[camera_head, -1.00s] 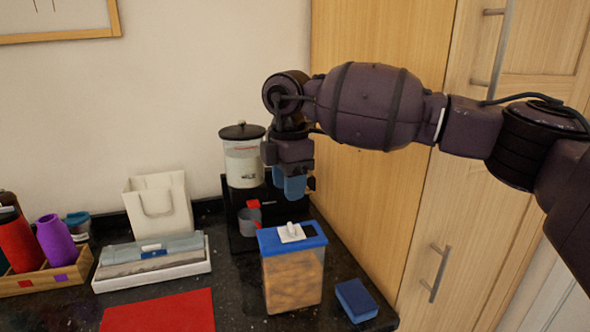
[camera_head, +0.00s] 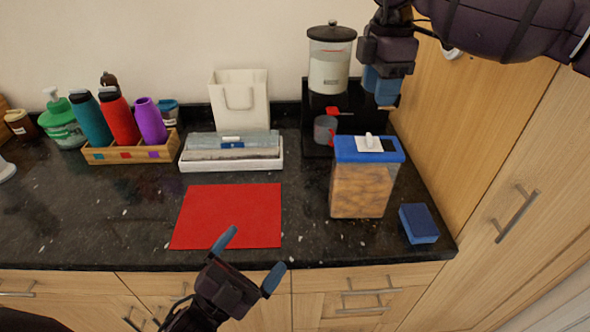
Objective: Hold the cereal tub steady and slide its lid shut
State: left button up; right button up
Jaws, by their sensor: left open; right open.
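The cereal tub (camera_head: 360,190) is a clear container with tan cereal inside. It stands upright on the dark counter, right of the red mat. My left gripper (camera_head: 249,250) is open and empty at the counter's front edge, left of and in front of the tub.
A blue block (camera_head: 419,223) lies right of the tub, near the edge. Behind stand a grey mug (camera_head: 325,130) and a lidded jar (camera_head: 329,68). A red mat (camera_head: 228,215), cloth tray (camera_head: 232,165) and bottle crate (camera_head: 130,153) are to the left. A cabinet wall bounds the right.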

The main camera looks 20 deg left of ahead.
pick_arm(q)
jog(key=w+d+m+g+h, duration=0.35)
jog(key=m+g+h, duration=0.2)
jog(key=m, duration=0.55)
jog(key=m+g, duration=1.1)
jog(key=m, duration=1.5)
send_near(333, 171)
jog(key=s+x, duration=0.1)
jog(key=x, duration=0.2)
jog(key=shift+t+h, duration=0.25)
jog(key=x, duration=0.9)
jog(key=shift+w+d+f, duration=0.25)
jog(key=shift+w+d, duration=0.05)
jog(key=shift+w, duration=0.2)
